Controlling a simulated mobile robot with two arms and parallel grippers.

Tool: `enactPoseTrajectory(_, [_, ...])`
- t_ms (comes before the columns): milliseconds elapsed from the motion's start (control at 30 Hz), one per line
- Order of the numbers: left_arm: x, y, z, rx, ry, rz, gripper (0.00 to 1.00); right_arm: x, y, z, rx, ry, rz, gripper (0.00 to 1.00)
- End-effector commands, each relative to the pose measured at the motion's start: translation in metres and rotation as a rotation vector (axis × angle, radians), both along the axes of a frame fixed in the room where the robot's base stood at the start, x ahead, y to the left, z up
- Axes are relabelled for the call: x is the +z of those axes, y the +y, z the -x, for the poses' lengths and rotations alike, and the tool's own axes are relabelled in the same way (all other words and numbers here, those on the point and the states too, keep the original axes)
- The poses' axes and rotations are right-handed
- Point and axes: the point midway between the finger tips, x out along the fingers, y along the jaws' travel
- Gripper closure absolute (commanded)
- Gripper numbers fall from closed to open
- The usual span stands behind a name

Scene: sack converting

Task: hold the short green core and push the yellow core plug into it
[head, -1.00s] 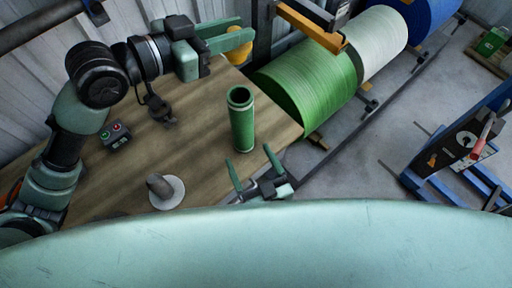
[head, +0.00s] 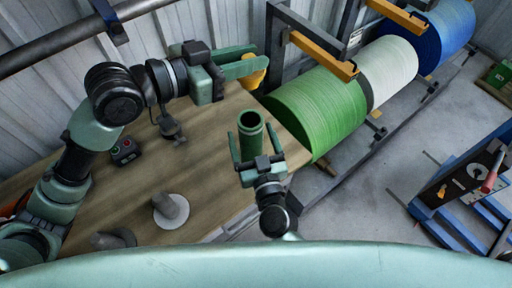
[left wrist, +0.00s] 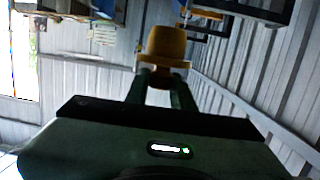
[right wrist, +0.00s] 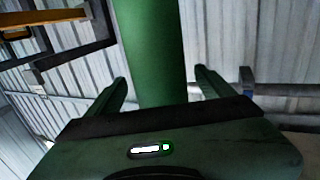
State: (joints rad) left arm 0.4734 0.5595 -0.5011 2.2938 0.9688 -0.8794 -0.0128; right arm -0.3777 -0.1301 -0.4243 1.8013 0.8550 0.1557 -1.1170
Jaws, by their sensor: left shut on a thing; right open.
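The short green core (head: 250,134) stands upright on the table near its right end, its open top facing up. My right gripper (head: 258,160) is open with one finger on each side of the core. In the right wrist view the core (right wrist: 152,50) rises between the spread fingers (right wrist: 160,88). My left gripper (head: 257,62) is shut on the yellow core plug (head: 256,78), above the table's far side; the fingers hide part of it. In the left wrist view the yellow plug (left wrist: 165,48) sits at the fingertips (left wrist: 163,72).
A grey spindle on a round white base (head: 170,211) stands at the table's front, with another dark grey piece (head: 114,239) beside it. A small button box (head: 124,151) is at the left. Large green (head: 318,110), white and blue rolls lie beyond the table's right end.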

Motion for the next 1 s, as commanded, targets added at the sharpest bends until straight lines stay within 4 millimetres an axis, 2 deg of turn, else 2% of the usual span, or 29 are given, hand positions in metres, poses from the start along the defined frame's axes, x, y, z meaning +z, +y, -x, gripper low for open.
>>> enactPoseTrajectory(100, [0.0,0.0,0.0,0.0,0.0,0.0,1.0,0.0,0.002,-0.006,0.0,0.0,-0.002,0.17])
enactPoseTrajectory(367, [0.0,0.0,0.0,0.0,0.0,0.0,1.0,0.0,0.002,-0.008,0.0,0.0,-0.001,0.17])
enactPoseTrajectory(400, [0.0,0.0,0.0,0.0,0.0,0.0,1.0,0.0,0.002,-0.008,0.0,0.0,-0.001,0.2])
enactPoseTrajectory(600, [0.0,0.0,0.0,0.0,0.0,0.0,1.0,0.0,0.002,-0.007,0.0,0.0,-0.001,0.76])
enactPoseTrajectory(700, [0.0,0.0,0.0,0.0,0.0,0.0,1.0,0.0,0.002,-0.007,0.0,0.0,-0.001,1.0])
enactPoseTrajectory(833, [-0.01,0.0,0.0,-0.001,0.005,0.002,1.0,0.0,0.002,-0.007,0.0,0.0,-0.001,1.0])
enactPoseTrajectory(1000, [-0.044,0.0,0.0,0.0,0.009,0.002,1.0,0.0,0.002,-0.007,0.0,0.001,-0.001,1.0])
